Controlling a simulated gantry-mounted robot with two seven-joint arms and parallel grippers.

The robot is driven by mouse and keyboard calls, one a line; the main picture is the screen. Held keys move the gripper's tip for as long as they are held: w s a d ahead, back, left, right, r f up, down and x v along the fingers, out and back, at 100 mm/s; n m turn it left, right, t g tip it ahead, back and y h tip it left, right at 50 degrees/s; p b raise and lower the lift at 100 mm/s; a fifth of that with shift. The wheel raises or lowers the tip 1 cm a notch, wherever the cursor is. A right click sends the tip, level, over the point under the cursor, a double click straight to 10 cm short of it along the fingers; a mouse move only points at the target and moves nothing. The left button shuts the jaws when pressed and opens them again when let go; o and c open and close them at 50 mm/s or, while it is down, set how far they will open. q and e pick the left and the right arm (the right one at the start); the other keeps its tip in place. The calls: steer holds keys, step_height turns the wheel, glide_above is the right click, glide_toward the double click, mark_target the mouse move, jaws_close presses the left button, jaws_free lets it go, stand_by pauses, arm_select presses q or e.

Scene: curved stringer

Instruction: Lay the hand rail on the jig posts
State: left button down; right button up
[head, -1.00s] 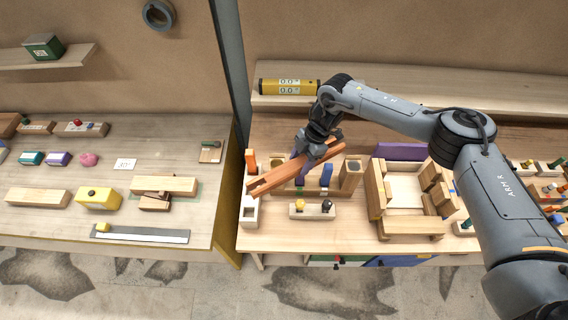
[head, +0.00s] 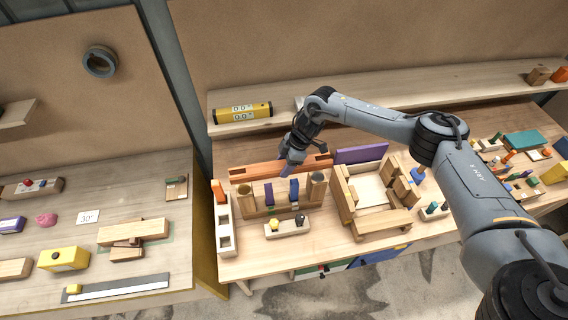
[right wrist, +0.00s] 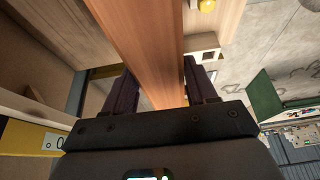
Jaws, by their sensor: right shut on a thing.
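The reddish-brown hand rail (head: 258,171) runs left to right behind the jig in the head view. My right gripper (head: 287,164) is shut on it near the middle. In the right wrist view the rail (right wrist: 145,45) passes between the two fingers of the right gripper (right wrist: 160,88). The wooden jig (head: 255,208) stands in front of the rail, with a round-topped wooden post (head: 317,187) at its right end and two blue uprights (head: 269,194) between its ends. I cannot tell the gap between rail and posts. My left gripper is out of view.
A pale slotted block (head: 224,232) stands left of the jig. A small block with yellow and black knobs (head: 287,228) lies in front. A wooden frame box (head: 372,200) and a purple board (head: 361,154) are to the right. A yellow level (head: 243,112) rests on the back shelf.

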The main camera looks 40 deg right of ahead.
steer(key=shift+r, duration=0.15)
steer(key=shift+f, duration=0.55)
steer(key=shift+f+b, duration=0.3)
steer(key=shift+b, duration=0.1)
steer(key=shift+c, duration=0.8)
steer(key=shift+f+b, duration=0.45)
steer(key=shift+f, duration=0.25)
jaws_close()
step_height(320, 180, down, 3)
steer(key=shift+r+b, duration=0.1)
steer(key=shift+b, duration=0.7)
steer(key=shift+p, duration=0.35)
